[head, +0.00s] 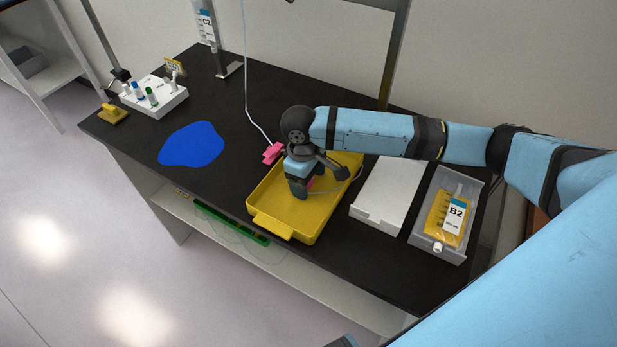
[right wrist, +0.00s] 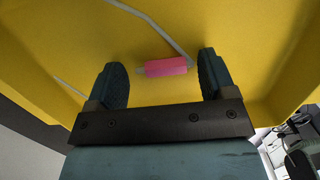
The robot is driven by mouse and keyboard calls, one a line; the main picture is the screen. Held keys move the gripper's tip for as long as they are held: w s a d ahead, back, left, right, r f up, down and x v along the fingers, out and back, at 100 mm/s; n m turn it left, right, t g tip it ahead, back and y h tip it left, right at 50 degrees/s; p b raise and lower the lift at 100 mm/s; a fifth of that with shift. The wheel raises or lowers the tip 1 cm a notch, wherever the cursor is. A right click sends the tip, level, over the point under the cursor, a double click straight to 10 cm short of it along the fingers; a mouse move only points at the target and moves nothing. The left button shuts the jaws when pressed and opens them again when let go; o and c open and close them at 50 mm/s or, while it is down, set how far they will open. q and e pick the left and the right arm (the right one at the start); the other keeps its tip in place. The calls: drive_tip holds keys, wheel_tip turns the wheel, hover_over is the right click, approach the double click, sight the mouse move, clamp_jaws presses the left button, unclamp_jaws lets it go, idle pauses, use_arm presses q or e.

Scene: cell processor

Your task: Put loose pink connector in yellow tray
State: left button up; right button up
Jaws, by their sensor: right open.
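The yellow tray (head: 270,226) sits on the black bench and also fills most of the right wrist view (right wrist: 60,45). My right gripper (head: 300,192) is over the tray, pointing down. In the right wrist view my right gripper (right wrist: 162,80) is open, with a small pink connector (right wrist: 166,67) between its two fingers on the tray floor. A thin pale tube leads to this connector. In the head view only a sliver of this connector (head: 311,184) shows behind the gripper. Another pink connector (head: 272,152) lies at the tray's far left edge, on a hanging white tube.
A white box (head: 391,192) and a grey tray with a yellow B2 bag (head: 447,216) stand right of the yellow tray. A blue patch (head: 191,144) and a white vial rack (head: 156,98) are on the left. A C2 bag (head: 206,27) hangs at the back.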

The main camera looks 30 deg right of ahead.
wheel_tip(320, 180, up, 12)
drive_tip(key=w, duration=0.1)
drive_tip(key=shift+a, duration=0.35)
drive_tip(key=shift+w+r, duration=0.1)
drive_tip(key=shift+r, duration=0.1)
